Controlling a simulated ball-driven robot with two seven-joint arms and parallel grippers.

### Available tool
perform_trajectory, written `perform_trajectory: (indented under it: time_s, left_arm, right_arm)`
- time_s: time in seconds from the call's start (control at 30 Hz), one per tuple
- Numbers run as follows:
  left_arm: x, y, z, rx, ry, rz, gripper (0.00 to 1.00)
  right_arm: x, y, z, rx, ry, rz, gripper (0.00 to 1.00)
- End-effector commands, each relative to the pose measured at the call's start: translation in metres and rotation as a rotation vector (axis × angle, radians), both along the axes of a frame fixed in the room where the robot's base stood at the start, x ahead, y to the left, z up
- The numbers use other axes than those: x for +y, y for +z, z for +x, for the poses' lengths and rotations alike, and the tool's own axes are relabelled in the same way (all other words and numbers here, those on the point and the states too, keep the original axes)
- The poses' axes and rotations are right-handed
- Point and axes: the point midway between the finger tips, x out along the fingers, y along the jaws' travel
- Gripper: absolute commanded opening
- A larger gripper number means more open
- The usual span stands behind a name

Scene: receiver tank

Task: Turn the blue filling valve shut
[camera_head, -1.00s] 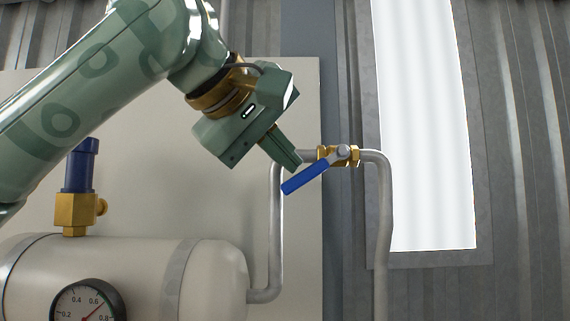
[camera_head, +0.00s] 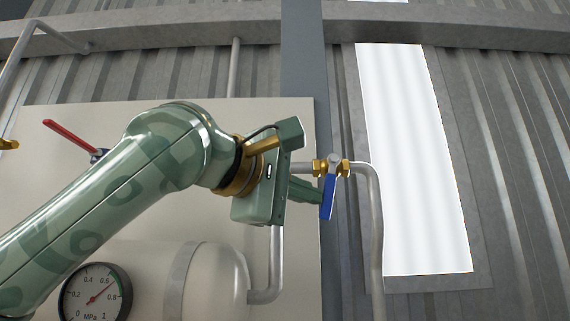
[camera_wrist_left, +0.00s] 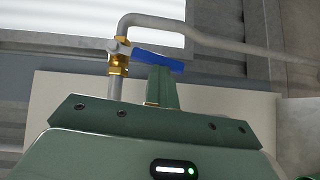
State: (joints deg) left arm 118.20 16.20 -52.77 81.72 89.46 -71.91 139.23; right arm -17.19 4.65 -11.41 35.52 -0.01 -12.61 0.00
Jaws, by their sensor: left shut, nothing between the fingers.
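The blue valve handle (camera_head: 328,197) hangs almost straight down from its brass valve (camera_head: 331,167), across the run of the horizontal pipe. My left gripper (camera_head: 318,198) is shut and empty, coming from the left with its fingertips against or very near the handle's left side. In the left wrist view the closed fingers (camera_wrist_left: 162,88) end at the blue handle (camera_wrist_left: 158,61), which extends right from the brass valve (camera_wrist_left: 118,58). Whether they touch it is not certain. My right gripper is not in view.
A grey pipe (camera_head: 376,220) bends down right of the valve. A pale tank (camera_head: 216,275) with a pressure gauge (camera_head: 94,293) stands below my left arm. A red lever (camera_head: 70,137) is on the pale panel behind. Free room lies right of the valve, before the bright window (camera_head: 415,160).

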Motion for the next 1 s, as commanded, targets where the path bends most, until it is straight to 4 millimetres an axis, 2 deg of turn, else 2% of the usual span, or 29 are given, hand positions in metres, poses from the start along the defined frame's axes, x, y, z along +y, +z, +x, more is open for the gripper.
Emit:
perform_trajectory:
  time_s: [0.03, 0.33, 1.0]
  left_arm:
    - [-0.0020, -0.0054, 0.0019, 0.004, 0.002, 0.006, 0.00]
    - [-0.0076, -0.0070, 0.0019, 0.003, 0.003, 0.011, 0.00]
    - [-0.0065, -0.0049, 0.0058, 0.004, 0.004, 0.010, 0.00]
  right_arm:
    - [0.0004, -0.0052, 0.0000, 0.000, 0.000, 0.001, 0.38]
    - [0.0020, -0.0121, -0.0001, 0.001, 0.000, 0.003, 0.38]
    - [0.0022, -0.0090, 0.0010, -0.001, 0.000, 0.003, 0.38]
